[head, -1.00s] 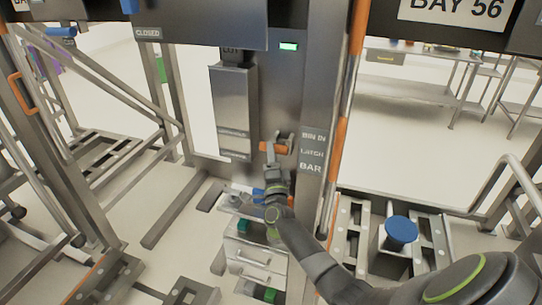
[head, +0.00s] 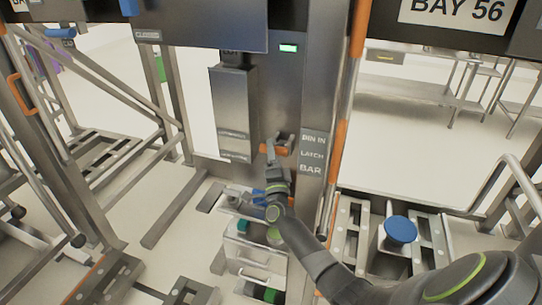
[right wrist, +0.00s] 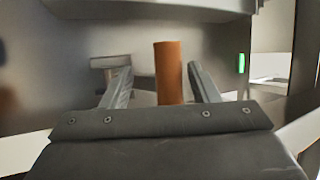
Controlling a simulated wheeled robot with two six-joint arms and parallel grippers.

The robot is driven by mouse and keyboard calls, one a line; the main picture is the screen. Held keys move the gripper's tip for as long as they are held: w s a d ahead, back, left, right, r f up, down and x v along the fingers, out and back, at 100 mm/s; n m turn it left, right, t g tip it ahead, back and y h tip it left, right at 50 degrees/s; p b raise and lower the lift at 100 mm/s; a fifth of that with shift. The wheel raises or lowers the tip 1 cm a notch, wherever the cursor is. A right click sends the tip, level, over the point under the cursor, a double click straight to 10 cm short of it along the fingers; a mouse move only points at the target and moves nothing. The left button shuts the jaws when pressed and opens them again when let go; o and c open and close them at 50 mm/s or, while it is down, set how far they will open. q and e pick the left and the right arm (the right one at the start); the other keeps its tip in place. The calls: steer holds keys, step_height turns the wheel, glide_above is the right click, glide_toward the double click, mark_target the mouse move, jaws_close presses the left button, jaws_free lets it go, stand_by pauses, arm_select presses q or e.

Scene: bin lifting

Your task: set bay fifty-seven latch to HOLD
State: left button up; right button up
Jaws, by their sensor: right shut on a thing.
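The orange latch handle (head: 279,151) sits on the grey post, beside a label plate reading "BIN IN LATCH BAR" (head: 312,154). My right gripper (head: 270,150) reaches up from below and is shut on this handle. In the right wrist view the orange handle (right wrist: 168,73) stands upright between the two fingers of my right gripper (right wrist: 162,84). The fingers hide part of the handle in the head view. I cannot read a HOLD mark or a bay fifty-seven sign. My left gripper is not in view.
A grey box (head: 233,112) is mounted left of the handle, and a green light (head: 289,48) glows above. A "BAY 56" sign (head: 452,10) hangs at upper right. A blue round knob (head: 400,230) stands at lower right. Metal frames stand at left; pale floor lies between.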

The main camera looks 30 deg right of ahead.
steer(key=shift+w+d+r+h, duration=0.15)
steer(key=shift+r+h, duration=0.15)
steer(key=shift+r, duration=0.9)
steer(key=shift+f, duration=0.25)
steer(key=f+b+v, duration=0.1)
steer(key=b+v, duration=0.5)
steer(key=v, duration=1.2)
steer(key=shift+d+f, duration=0.15)
